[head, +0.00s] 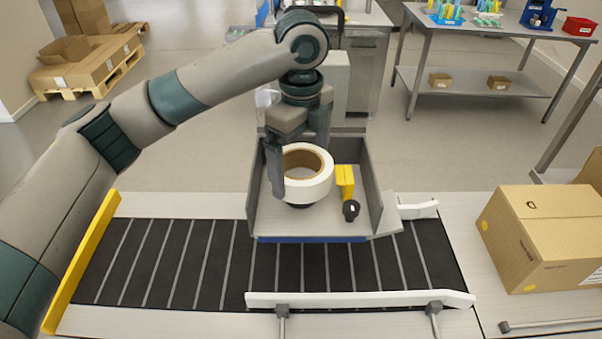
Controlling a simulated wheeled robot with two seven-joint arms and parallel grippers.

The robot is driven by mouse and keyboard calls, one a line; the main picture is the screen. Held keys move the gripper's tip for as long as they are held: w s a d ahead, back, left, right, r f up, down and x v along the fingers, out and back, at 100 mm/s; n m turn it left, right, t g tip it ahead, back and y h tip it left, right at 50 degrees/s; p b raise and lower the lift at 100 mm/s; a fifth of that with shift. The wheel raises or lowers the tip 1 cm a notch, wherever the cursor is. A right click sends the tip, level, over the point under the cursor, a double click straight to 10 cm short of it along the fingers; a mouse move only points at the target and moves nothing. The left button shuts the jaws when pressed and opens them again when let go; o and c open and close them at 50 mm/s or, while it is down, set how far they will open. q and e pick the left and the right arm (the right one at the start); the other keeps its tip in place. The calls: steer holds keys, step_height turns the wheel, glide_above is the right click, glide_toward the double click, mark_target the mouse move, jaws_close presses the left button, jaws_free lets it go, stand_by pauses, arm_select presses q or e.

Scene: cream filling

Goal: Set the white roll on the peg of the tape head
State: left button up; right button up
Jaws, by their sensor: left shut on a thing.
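The white roll (308,188) with its brown core is in the head view, held tilted above the grey tray-like tape head (270,222) over the conveyor. My left gripper (297,170) comes down from above and is shut on the roll's wall at its left and back side. A dark round part (301,205), perhaps the peg's base, shows just under the roll's front edge. The peg itself is hidden by the roll, so I cannot tell whether it is inside the core. A yellow block (344,181) and a black roller (351,210) stand right of the roll. My right gripper is not in view.
The dark conveyor belt (180,262) runs in front, with a white guide rail (360,299) along its near side and a yellow bar (82,262) at its left. A cardboard box (545,235) stands at the right. A steel table (490,28) is at the back right.

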arm_select(q)
steer(key=shift+w+f+p, duration=0.75)
steer(key=shift+w+f, duration=0.05)
steer(key=shift+w, duration=0.25)
steer(key=shift+f, duration=0.75)
step_height(320, 180, down, 3)
steer(key=shift+r+p, duration=0.1)
steer(key=shift+p, duration=1.15)
steer(key=shift+w+f, duration=0.1)
steer(key=shift+f, duration=0.45)
steer(key=shift+f, duration=0.1)
